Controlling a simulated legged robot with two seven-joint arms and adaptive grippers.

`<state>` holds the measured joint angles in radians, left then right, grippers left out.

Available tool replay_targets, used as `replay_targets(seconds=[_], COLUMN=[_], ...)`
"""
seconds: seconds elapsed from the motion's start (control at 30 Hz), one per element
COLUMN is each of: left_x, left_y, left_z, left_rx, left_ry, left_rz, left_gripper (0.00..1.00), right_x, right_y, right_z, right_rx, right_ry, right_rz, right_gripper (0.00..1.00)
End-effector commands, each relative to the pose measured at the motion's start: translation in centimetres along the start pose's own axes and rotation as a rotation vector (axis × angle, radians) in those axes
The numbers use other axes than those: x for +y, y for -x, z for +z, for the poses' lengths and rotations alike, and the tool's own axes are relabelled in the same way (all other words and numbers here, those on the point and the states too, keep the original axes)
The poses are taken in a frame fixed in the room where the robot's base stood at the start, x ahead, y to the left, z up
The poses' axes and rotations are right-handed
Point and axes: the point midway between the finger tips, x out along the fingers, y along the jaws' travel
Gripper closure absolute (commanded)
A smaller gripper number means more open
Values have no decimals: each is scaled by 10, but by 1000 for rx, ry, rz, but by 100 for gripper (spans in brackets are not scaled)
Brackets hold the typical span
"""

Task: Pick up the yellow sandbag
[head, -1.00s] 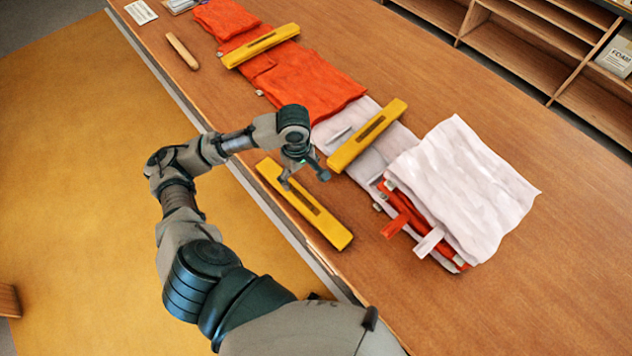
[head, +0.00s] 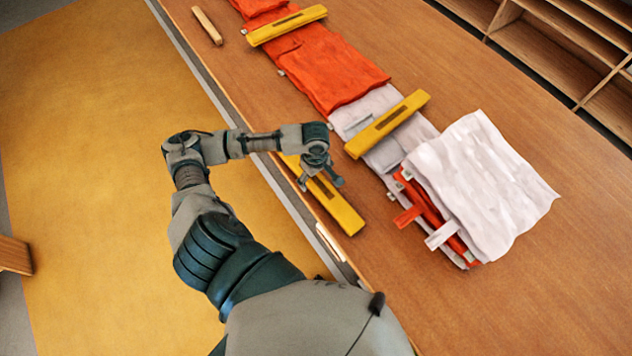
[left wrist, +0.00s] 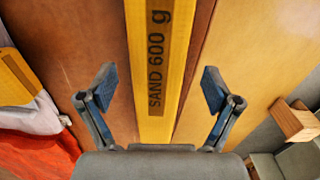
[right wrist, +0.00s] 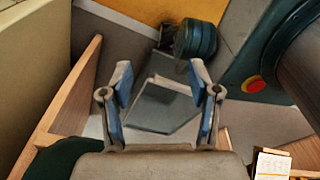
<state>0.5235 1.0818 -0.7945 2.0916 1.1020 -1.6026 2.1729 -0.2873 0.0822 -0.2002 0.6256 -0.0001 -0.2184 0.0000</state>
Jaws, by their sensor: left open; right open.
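A yellow sandbag (head: 343,211) lies by itself along the near edge of the wooden table. My left gripper (head: 320,184) is open above it and hides part of its middle. In the left wrist view the sandbag (left wrist: 158,45) reads "SAND 600 g" and runs lengthwise between the spread fingers of the left gripper (left wrist: 150,92), with space on both sides. Two more yellow sandbags lie across the cloth, one on the white part (head: 388,124) and one on the orange part (head: 286,25). My right gripper (right wrist: 161,80) is open and empty in the right wrist view.
A long orange and white cloth (head: 335,75) lies along the table (head: 540,270), with a folded white piece (head: 485,185) at its near end. A wooden stick (head: 207,26) lies at the far left. Empty shelves (head: 560,45) stand behind. The right tabletop is clear.

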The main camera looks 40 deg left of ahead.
Motion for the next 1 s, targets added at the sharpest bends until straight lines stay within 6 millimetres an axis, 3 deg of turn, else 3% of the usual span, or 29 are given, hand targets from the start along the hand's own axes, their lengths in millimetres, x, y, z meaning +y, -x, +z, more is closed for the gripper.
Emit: replay_targets(seconds=[0.2,0.47,0.8,0.83,1.0], left_x=[2,2,2,2,3], left_y=[-29,-31,-31,-31,-31], left_z=[0,0,0,0,0], left_rx=[0,1,1,1,0], left_ry=[-1,-1,-1,-1,-1], left_rz=[-2,0,0,0,2], left_gripper=[10,10,95,100,100], right_x=[-3,-4,-6,-6,-5], right_y=[1,1,1,1,1], right_z=[16,18,14,13,13], right_rx=[-23,-26,-20,-19,-18], right_ry=[0,-1,-2,-2,-2], right_rz=[-3,-5,-6,-6,-6], right_gripper=[39,39,39,39,39])
